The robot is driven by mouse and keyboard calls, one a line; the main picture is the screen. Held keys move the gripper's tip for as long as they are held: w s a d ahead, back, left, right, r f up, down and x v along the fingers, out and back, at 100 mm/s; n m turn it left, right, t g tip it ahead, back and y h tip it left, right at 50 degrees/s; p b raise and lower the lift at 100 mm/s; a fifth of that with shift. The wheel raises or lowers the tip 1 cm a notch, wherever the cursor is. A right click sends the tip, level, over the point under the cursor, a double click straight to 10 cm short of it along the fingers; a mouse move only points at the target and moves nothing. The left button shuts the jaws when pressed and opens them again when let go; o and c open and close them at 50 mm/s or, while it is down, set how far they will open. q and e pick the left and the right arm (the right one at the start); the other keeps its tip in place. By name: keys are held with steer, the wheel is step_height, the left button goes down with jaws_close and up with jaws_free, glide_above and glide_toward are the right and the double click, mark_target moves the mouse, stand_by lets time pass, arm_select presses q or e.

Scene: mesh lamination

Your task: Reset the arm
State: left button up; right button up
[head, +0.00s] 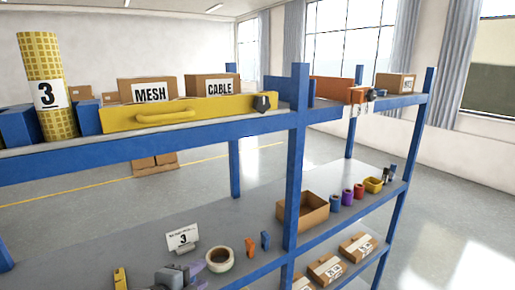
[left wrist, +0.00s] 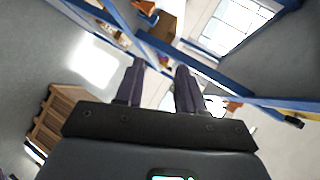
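My left gripper (head: 195,274) shows at the bottom edge of the head view, low in front of the lower shelf and just left of a tape roll (head: 220,260). In the left wrist view its two dark purple fingers (left wrist: 158,88) stand apart with nothing seen between them. Most of my left arm is cut off by the frame. My right gripper shows in neither view.
A blue rack post (head: 296,165) and upper shelf beam (head: 150,149) stand close by. The lower shelf (head: 110,245) holds a "3" sign (head: 183,238) and an open cardboard box (head: 303,212). A yellow mesh roll (head: 45,100) stands on the upper shelf.

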arm_select(q)
steer(key=s+d+f+n+g+p, duration=0.2)
steer(key=s+f+n+g+p, duration=0.35)
steer(key=s+f, duration=1.35)
steer(key=s+a+f+n+g+y, duration=0.1)
steer(key=s+a+f+n+y, duration=0.1)
steer(key=s+a+n, duration=0.3)
steer(key=s+a+f+n+g+y, duration=0.2)
steer(key=s+a+n, duration=0.3)
steer(key=s+n, duration=0.2)
steer(key=shift+s+n+y, duration=0.3)
steer(key=shift+s+n, duration=0.05)
steer(key=shift+s, duration=0.25)
